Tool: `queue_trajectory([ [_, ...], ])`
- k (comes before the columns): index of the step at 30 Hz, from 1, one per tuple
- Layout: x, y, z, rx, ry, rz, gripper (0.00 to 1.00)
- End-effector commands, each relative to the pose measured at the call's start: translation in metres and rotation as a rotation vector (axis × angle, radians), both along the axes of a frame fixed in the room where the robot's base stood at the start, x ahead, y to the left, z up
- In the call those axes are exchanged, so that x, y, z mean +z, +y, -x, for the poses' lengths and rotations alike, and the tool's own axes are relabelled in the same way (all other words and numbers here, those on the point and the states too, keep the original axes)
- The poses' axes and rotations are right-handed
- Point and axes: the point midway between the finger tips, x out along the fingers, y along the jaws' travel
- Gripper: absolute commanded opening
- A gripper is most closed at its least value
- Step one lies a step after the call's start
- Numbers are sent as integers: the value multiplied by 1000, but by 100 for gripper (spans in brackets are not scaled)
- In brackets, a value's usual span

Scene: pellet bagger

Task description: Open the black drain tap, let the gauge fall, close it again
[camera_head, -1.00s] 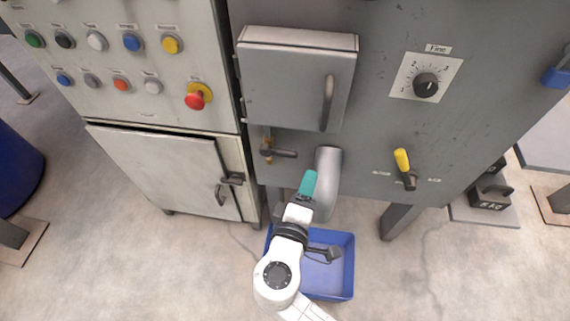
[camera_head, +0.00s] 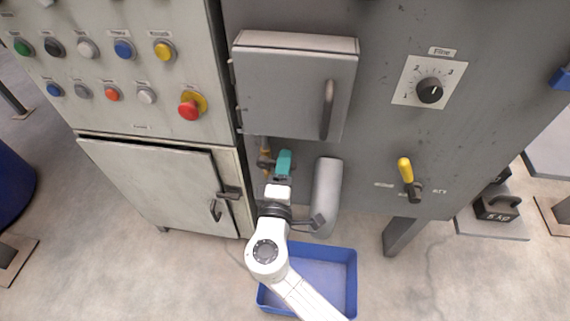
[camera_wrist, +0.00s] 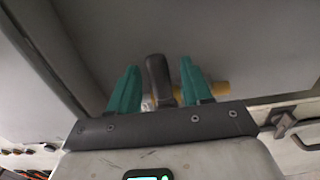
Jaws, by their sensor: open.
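The black drain tap (camera_head: 265,161) sits on a brass fitting under the small grey door, and my gripper hides part of it in the head view. In the wrist view its black handle (camera_wrist: 158,78) stands between my two teal fingers, with the brass pipe (camera_wrist: 215,88) behind. My gripper (camera_head: 284,162) is at the tap, and in the wrist view (camera_wrist: 160,72) its jaws are open with one finger on each side of the handle. Gaps show on both sides, though contact is hard to judge. I cannot make out a gauge.
A grey spout (camera_head: 326,195) hangs just right of my gripper, above a blue bin (camera_head: 351,285) on the floor. A yellow-tipped lever (camera_head: 405,170) and a Fine knob (camera_head: 430,91) are to the right. A red emergency button (camera_head: 190,107) is at left.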

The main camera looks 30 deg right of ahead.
Motion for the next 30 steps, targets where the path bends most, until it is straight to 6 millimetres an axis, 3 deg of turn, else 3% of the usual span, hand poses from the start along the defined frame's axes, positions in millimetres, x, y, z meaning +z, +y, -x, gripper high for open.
queue_trajectory([
  [12,0,-5,-7,1,-1,-1,49],
  [27,0,-5,-7,1,1,-1,2],
  [30,0,-5,-7,1,1,-1,0],
])
